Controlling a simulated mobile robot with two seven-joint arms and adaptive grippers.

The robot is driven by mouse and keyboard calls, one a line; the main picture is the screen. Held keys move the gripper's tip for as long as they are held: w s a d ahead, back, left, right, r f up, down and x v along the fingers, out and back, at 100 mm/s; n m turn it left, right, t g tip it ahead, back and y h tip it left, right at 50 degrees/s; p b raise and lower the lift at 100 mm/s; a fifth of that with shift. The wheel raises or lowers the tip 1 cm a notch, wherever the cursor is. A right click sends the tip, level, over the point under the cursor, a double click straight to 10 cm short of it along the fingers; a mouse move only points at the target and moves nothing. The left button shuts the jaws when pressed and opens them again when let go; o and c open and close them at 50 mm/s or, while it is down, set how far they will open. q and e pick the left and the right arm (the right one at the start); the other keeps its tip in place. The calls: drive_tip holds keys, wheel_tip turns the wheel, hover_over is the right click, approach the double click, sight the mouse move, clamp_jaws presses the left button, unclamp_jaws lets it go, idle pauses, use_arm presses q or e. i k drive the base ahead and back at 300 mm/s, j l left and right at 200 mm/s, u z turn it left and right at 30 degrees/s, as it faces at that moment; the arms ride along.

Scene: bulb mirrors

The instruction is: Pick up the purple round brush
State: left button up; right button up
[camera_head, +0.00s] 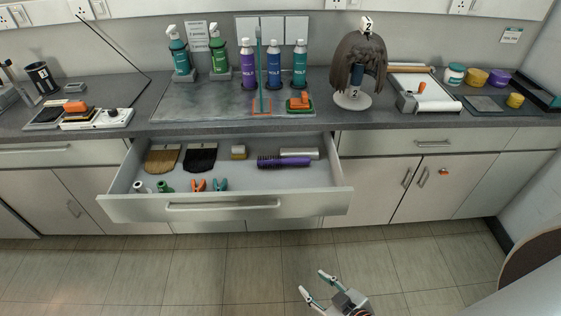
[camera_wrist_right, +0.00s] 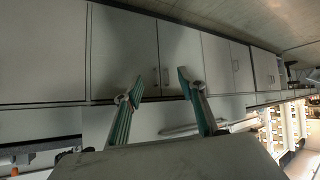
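The purple round brush (camera_head: 284,162) lies in the open drawer (camera_head: 130,209), toward its right side, with its bristled head to the left and its handle to the right. A grey-white cylinder (camera_head: 300,152) lies just behind it. My right gripper (camera_head: 314,285) is open and empty above the floor in front of the drawer, well short of the brush. In the right wrist view its two fingers (camera_wrist_right: 158,92) are spread apart with only cabinet fronts beyond them. My left gripper is not in view.
The drawer also holds two flat wide brushes (camera_head: 162,158), a small yellow roll (camera_head: 238,152), clips (camera_head: 209,185) and small bottles (camera_head: 152,187). Spray bottles (camera_head: 274,66) and a wigged head (camera_head: 357,62) stand on the counter above. The floor (camera_head: 220,262) before the drawer is clear.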

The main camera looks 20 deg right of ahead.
sight(276, 161)
drive_tip(key=i+l, duration=0.1)
drive_tip(key=l, duration=0.5)
drive_tip(key=i+l, duration=0.1)
drive_tip(key=l, duration=0.45)
drive_tip(key=i+l+u, duration=0.1)
drive_tip(key=l, duration=0.5)
